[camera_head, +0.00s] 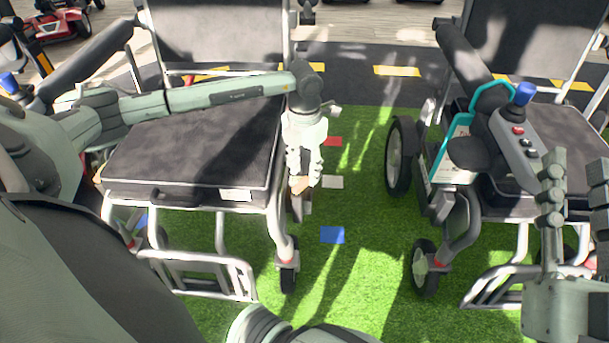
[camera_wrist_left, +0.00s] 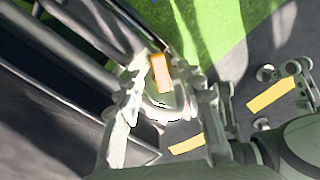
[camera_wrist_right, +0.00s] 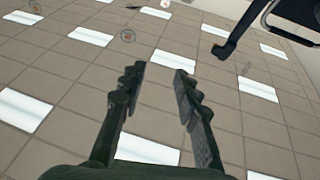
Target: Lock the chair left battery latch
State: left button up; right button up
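The chair (camera_head: 195,140) on the left has a black seat and a silver frame. A small orange part, which looks like its battery latch (camera_head: 300,185), shows low beside the seat's right edge. In the left wrist view the orange latch (camera_wrist_left: 161,72) lies between and just beyond the fingertips. My left gripper (camera_head: 303,172) points down there, with its fingers (camera_wrist_left: 172,92) apart around the orange part; contact cannot be told. The latch's mounting is mostly hidden by the gripper. My right gripper (camera_head: 577,180) is raised at the right, open and empty; its fingers (camera_wrist_right: 157,72) point toward the ceiling.
A second chair (camera_head: 570,130) with a joystick console (camera_head: 520,135) stands at the right, close to my right gripper. A red scooter (camera_head: 55,25) stands at the far left. Dark floor with yellow dashes (camera_head: 397,71) lies behind.

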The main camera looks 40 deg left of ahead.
aim_at(302, 185)
pick_arm(q)
jog(key=shift+f, duration=1.3)
grip_shut()
